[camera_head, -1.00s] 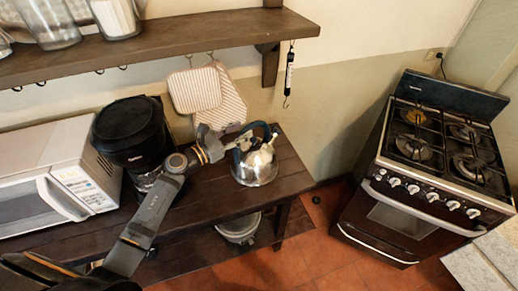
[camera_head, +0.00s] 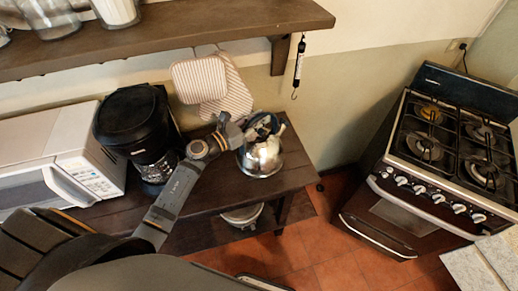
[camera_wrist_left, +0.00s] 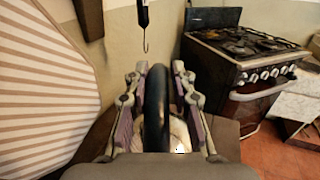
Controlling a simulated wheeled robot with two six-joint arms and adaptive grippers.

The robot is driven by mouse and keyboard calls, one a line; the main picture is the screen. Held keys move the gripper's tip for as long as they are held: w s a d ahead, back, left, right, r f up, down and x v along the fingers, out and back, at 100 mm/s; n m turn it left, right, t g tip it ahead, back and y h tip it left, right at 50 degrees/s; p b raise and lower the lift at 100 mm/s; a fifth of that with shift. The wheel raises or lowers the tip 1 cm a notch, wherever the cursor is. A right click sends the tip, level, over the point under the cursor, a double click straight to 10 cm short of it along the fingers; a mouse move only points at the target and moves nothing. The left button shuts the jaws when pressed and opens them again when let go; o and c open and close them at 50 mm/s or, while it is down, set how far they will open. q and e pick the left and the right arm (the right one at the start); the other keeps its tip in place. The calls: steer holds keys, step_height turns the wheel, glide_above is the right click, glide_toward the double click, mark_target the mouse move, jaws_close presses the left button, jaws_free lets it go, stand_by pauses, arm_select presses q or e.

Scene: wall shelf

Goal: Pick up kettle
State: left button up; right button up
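The kettle (camera_head: 262,160) is shiny metal with a dark arched handle and stands on the dark wooden table, near its right end. My left gripper (camera_head: 257,127) is at the top of the kettle, reaching in from the left. In the left wrist view, the dark handle (camera_wrist_left: 157,110) stands between the two fingers of my left gripper (camera_wrist_left: 159,72). The fingers are apart, with narrow gaps beside the handle, so the gripper looks open around it. Most of the kettle body is hidden in that view. My right gripper is not in view.
A black coffee maker (camera_head: 137,125) and a white microwave (camera_head: 60,155) stand left of the kettle. Striped pot holders (camera_head: 200,80) hang behind, under the wall shelf (camera_head: 170,38). A hook scale (camera_head: 299,65) hangs at the shelf's end. A stove (camera_head: 430,160) stands to the right.

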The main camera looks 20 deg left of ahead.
arm_select(q)
steer(key=shift+w+f, duration=0.15)
steer(key=shift+w, duration=0.05)
steer(key=shift+c, duration=1.2)
jaws_close()
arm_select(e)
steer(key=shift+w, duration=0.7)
arm_select(q)
steer(key=shift+r, duration=0.25)
